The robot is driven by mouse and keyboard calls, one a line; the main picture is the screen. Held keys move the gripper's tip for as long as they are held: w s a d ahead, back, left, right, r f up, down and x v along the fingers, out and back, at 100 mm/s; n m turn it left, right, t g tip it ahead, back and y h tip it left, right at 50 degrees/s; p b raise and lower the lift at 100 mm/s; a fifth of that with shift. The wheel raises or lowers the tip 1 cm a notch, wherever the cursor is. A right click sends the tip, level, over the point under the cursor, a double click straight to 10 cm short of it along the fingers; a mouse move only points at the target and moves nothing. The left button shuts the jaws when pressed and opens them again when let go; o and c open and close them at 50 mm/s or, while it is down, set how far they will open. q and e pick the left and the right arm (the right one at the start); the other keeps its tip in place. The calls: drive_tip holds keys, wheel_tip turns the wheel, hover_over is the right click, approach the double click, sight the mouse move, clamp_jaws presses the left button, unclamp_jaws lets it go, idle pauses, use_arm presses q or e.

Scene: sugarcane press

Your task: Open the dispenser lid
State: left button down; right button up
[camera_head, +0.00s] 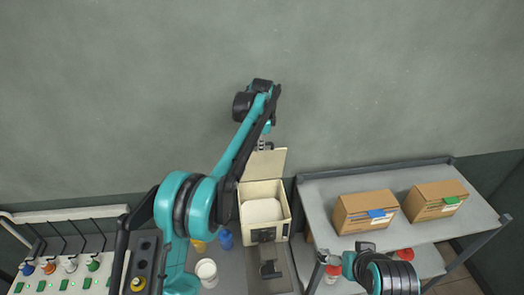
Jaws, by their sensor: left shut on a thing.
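The dispenser (281,229) is a cream box with a white, filled-looking inside, standing on a dark counter in the head view. Its lid (264,165) is raised and stands up at the back edge of the box, leaving the top open. My left gripper (265,143) is at the upper edge of the lid, shut on it. The fingertips are small and partly hidden by my arm. Part of my right arm shows at the bottom right; its gripper cannot be made out.
A grey shelf (317,196) at the right holds two cardboard boxes (366,211) (434,200). A white cup (207,272) and a blue bottle (225,239) stand left of the dispenser. A rack with several coloured knobs (70,265) is at the far left. A wall rises behind.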

use_arm(q)
drive_tip(key=shift+w+a+r+p, duration=0.1)
drive_tip(key=shift+w+a+p, duration=0.1)
drive_tip(key=shift+w, duration=0.35)
drive_tip(key=shift+w+a+r+p, duration=0.1)
drive_tip(key=shift+w+p, duration=0.05)
drive_tip(key=shift+w, duration=0.35)
drive_tip(key=shift+f, duration=0.1)
drive_tip(key=c, duration=1.6)
unclamp_jaws()
wheel_tip(320, 180, up, 12)
drive_tip(key=s, duration=0.2)
drive_tip(key=shift+d+f, duration=0.15)
drive_tip(key=shift+d, duration=0.15)
drive_tip(key=shift+s, duration=0.1)
